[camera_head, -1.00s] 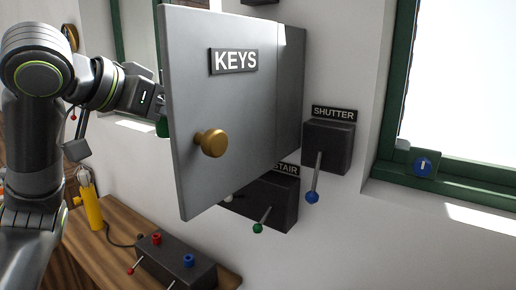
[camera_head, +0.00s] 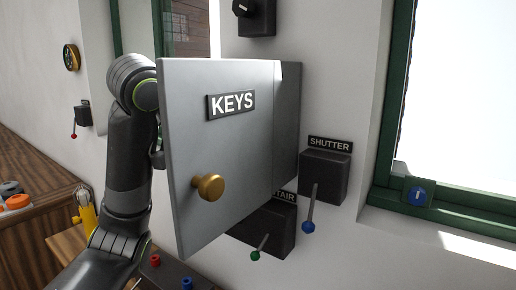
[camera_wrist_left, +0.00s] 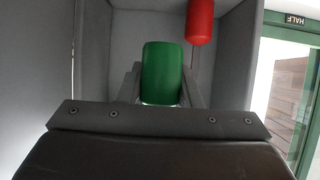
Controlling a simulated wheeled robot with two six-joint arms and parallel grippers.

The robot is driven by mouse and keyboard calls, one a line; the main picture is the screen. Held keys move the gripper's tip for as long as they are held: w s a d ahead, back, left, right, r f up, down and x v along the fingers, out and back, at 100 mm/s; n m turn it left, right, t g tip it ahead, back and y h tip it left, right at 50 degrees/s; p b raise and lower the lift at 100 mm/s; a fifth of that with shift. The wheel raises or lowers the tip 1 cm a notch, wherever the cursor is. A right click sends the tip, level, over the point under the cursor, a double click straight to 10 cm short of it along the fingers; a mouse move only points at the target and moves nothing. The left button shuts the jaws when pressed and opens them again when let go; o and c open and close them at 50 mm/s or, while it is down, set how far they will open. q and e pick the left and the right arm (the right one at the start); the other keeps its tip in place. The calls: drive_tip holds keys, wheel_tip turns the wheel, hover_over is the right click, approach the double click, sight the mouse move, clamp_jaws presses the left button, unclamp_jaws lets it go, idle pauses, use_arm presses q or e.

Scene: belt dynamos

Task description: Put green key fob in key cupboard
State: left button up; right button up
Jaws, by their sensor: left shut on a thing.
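The key cupboard (camera_head: 285,115) is on the wall, and its grey door (camera_head: 225,150), labelled KEYS and with a brass knob (camera_head: 209,187), stands open towards me. My left arm reaches behind the door, which hides the gripper in the head view. In the left wrist view my left gripper (camera_wrist_left: 162,88) is shut on the green key fob (camera_wrist_left: 162,62), with a finger on each side. The fob is within the grey walls of the cupboard. I cannot tell whether it touches a hook. My right gripper is not in view.
A red fob (camera_wrist_left: 200,20) hangs in the cupboard, right of the green one and close to it. The SHUTTER lever box (camera_head: 325,175) and another lever box (camera_head: 268,228) are right of and below the door. A green-framed window (camera_head: 440,200) is at the right.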

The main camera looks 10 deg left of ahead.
use_arm(q)
drive_tip(key=w+d, duration=0.1)
drive_tip(key=w+d+f+p, duration=0.1)
drive_tip(key=w+d, duration=0.1)
drive_tip(key=w+d+f+p, duration=0.1)
drive_tip(key=w, duration=0.1)
drive_tip(key=shift+w+d+f, duration=0.15)
drive_tip(key=shift+w+d, duration=0.1)
drive_tip(key=shift+d, duration=0.1)
drive_tip(key=shift+a+f, duration=0.2)
drive_tip(key=shift+f, duration=0.25)
wheel_tip(320, 180, down, 3)
drive_tip(key=shift+d+r+p, duration=0.1)
drive_tip(key=shift+d+p, duration=0.05)
drive_tip(key=shift+p, duration=0.55)
drive_tip(key=shift+f+p, duration=0.3)
drive_tip(key=shift+w+f, duration=0.1)
drive_tip(key=shift+f, duration=0.15)
drive_tip(key=shift+f, duration=0.1)
